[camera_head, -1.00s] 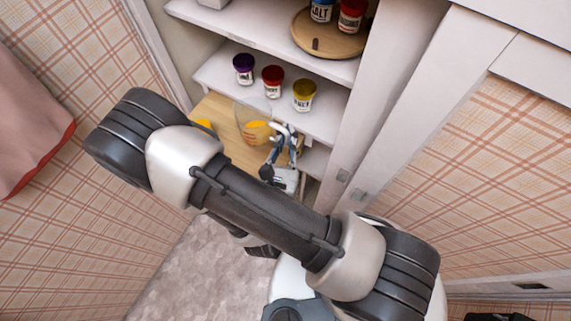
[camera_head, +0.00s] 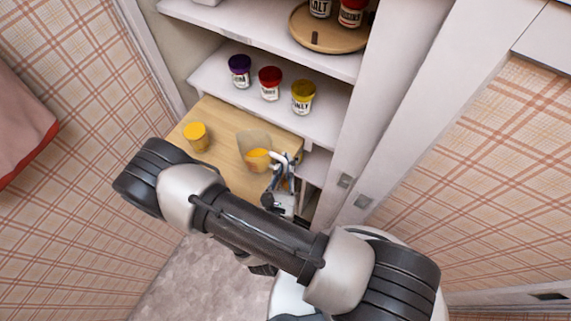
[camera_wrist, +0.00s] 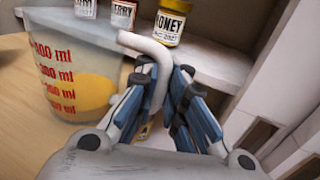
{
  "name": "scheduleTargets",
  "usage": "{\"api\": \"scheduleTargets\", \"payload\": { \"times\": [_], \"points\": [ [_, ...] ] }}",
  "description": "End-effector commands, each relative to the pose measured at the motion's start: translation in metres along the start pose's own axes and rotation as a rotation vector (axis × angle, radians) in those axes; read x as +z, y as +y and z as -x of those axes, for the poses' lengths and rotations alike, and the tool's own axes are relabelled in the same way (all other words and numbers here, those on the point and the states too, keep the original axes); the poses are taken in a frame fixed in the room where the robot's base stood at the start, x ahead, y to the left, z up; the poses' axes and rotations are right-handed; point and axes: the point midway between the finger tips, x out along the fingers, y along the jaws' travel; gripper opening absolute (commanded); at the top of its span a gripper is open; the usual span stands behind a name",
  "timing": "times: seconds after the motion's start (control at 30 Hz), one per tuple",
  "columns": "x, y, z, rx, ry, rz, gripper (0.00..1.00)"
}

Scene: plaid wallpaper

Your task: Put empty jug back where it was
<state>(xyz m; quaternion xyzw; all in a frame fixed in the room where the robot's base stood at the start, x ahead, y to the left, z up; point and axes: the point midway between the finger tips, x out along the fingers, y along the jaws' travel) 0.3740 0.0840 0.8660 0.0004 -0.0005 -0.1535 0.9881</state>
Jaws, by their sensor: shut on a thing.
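The jug (camera_head: 252,139) is clear, with red millilitre marks that show in the wrist view (camera_wrist: 48,75). An orange patch shows in or through its lower part; I cannot tell for sure which. My gripper (camera_head: 280,170) is shut on the jug's pale curved handle (camera_wrist: 153,46), with the jug to its left. In the wrist view the blue-grey fingers (camera_wrist: 168,88) close around the handle. The jug looks near upright over the wooden surface (camera_head: 228,125); whether its base touches is unclear.
A cup of orange content (camera_head: 197,137) stands on the wood left of the jug. Behind, a white shelf (camera_head: 220,88) holds purple-lidded (camera_head: 239,71), red-lidded (camera_head: 270,83) and yellow-lidded (camera_head: 303,97) jars. A white cabinet side (camera_head: 350,150) stands right. Wood between cup and jug is bare.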

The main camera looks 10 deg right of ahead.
Motion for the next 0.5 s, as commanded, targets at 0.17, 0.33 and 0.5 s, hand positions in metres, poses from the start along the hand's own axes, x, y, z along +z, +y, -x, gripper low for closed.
{"api": "scheduleTargets", "payload": {
  "times": [0.17,0.33,0.5],
  "points": [
    [0.0005,0.0001,0.0000,0.000,-0.001,-0.001,0.00],
    [-0.0021,0.0001,0.0000,0.000,0.000,0.000,0.12],
    [-0.0019,0.0001,0.0000,0.000,0.000,0.000,0.24]
  ]
}}
